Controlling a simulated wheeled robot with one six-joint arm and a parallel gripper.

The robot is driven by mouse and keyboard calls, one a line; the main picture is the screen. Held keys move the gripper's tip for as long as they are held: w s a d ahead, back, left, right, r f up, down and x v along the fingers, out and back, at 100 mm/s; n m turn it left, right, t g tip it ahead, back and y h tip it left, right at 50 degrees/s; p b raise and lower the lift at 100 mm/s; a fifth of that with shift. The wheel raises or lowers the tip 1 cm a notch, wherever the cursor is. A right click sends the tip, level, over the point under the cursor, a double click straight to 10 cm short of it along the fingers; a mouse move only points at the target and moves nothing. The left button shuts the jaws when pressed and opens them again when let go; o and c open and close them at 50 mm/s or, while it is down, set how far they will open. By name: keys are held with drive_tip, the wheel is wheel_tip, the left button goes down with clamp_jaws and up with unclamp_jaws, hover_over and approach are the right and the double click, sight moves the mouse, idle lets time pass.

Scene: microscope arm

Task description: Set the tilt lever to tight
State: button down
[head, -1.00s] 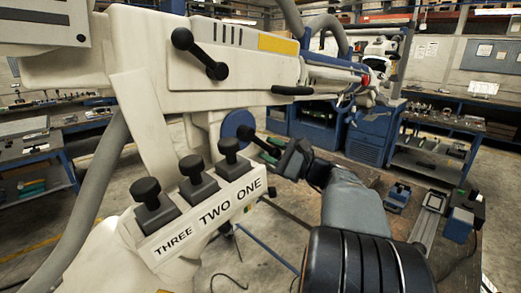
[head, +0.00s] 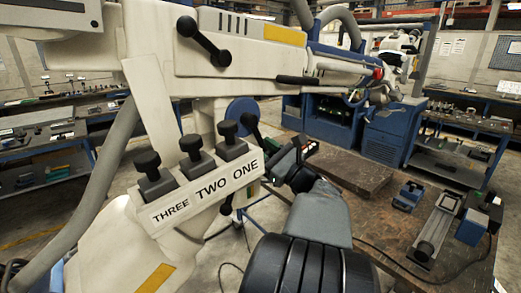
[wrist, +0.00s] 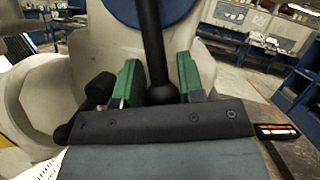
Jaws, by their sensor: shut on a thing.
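A black lever (wrist: 153,45) with a ball-shaped end runs from a blue disc (wrist: 150,8) on the white microscope arm. In the wrist view the lever's ball end sits between the green-padded fingers of my gripper (wrist: 157,80), which is shut on it. In the head view the blue disc (head: 242,111) is behind the knobs, and my gripper (head: 275,150) is at its lower right. The lever's far end is partly hidden by the gripper there. No tight marking can be read near the disc.
A white block with black knobs labelled THREE, TWO, ONE (head: 205,190) stands left of my gripper. Another black lever (head: 204,41) is on the upper arm. A brown workbench (head: 400,225) with tools lies to the right.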

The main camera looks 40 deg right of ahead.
drive_tip(key=c, duration=1.1)
unclamp_jaws()
drive_tip(key=shift+s, duration=0.1)
drive_tip(key=b+v, duration=0.3)
drive_tip(key=v, duration=1)
drive_tip(key=shift+s+f+b, duration=0.25)
drive_tip(key=shift+s+b, duration=0.05)
drive_tip(key=shift+d, duration=0.1)
